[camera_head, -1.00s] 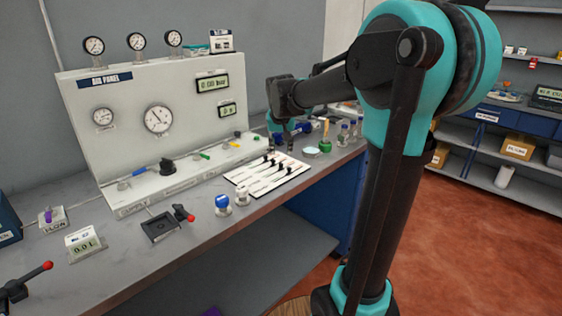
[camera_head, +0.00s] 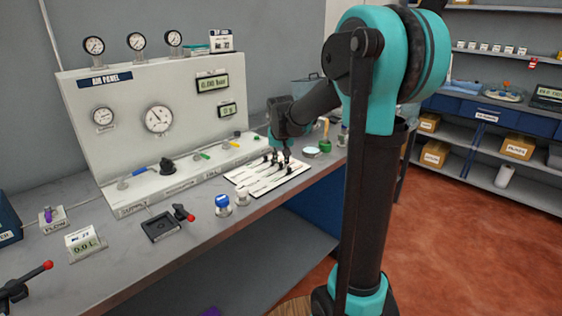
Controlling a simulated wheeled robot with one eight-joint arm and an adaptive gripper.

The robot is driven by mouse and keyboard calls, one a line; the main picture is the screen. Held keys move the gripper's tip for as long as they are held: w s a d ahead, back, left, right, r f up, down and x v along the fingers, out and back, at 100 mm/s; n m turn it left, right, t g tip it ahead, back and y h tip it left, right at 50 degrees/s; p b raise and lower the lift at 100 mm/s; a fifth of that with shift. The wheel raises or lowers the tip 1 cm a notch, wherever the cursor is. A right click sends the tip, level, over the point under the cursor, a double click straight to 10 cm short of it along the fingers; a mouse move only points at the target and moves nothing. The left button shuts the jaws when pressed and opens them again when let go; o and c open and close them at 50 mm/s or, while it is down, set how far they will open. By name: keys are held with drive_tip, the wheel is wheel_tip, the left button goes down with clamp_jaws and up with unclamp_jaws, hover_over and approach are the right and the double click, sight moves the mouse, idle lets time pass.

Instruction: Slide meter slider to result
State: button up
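A white slider board (camera_head: 262,186) lies on the bench in front of the air panel. It has several parallel slots with small black slider knobs. One front knob (camera_head: 289,170) shows near the board's right end. The labels are too small to read, so I cannot tell which is the meter slider. My gripper (camera_head: 281,156) points down at the board's far right end, close over the rear knobs. Its fingers partly hide those knobs. I cannot tell whether it touches one or how far its fingers are closed.
The air panel (camera_head: 135,118), with gauges and displays, stands behind the board. Bare bench (camera_head: 130,265) is at front left.

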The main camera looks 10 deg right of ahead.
clamp_jaws()
drive_tip(key=w+d, duration=0.2)
drive_tip(key=d, duration=0.1)
drive_tip(key=w+d, duration=0.2)
drive_tip(key=shift+d, duration=0.25)
drive_tip(key=shift+o, duration=2)
unclamp_jaws()
drive_tip(key=shift+w+d, duration=0.1)
drive_tip(key=shift+o, duration=0.7)
